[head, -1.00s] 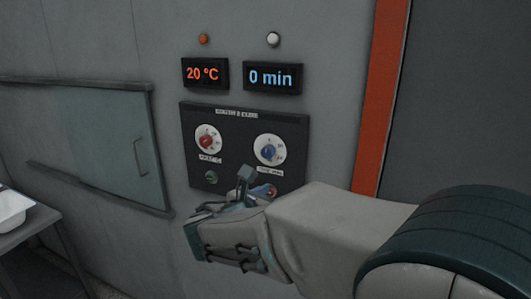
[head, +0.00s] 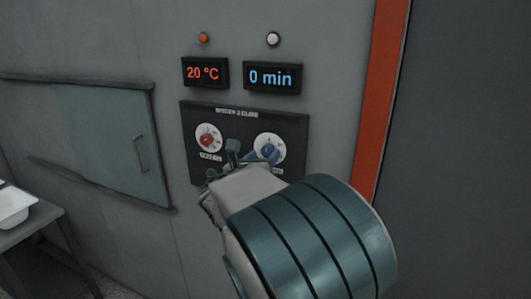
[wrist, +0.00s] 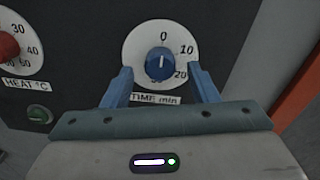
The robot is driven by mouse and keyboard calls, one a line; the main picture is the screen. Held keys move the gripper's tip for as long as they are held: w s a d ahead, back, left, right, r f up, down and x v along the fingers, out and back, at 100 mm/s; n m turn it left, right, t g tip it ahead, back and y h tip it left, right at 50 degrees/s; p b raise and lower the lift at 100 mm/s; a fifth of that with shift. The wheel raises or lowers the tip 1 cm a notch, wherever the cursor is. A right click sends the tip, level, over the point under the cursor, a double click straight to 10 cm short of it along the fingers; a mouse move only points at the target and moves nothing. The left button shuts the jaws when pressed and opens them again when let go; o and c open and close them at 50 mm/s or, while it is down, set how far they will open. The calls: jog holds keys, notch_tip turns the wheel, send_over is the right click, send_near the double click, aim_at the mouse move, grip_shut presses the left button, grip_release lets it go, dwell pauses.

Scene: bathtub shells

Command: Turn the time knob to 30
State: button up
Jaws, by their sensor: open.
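The blue time knob (wrist: 160,65) sits on a white dial marked 0, 10 and 20, above the label "TIME min" (wrist: 156,98). Its white pointer line is toward 0. It also shows in the head view (head: 268,150), partly behind my gripper. My gripper (wrist: 163,78) is open, its two blue fingers on the left and right of the knob's lower side, apart from it. In the head view my gripper (head: 250,157) is in front of the panel's lower part. The time display (head: 272,78) reads "0 min".
The red heat knob (head: 207,138) is left of the time knob, and the temperature display (head: 205,73) reads 20 °C. A green button (wrist: 39,113) is below the heat knob. An orange strip (head: 380,90) runs along the wall at right. A sliding door (head: 110,145) is at left.

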jog(key=shift+x, duration=0.85)
jog(key=c, duration=1)
jog(key=shift+d, duration=0.1)
jog(key=shift+f+b, duration=0.15)
jog(key=shift+b, duration=0.25)
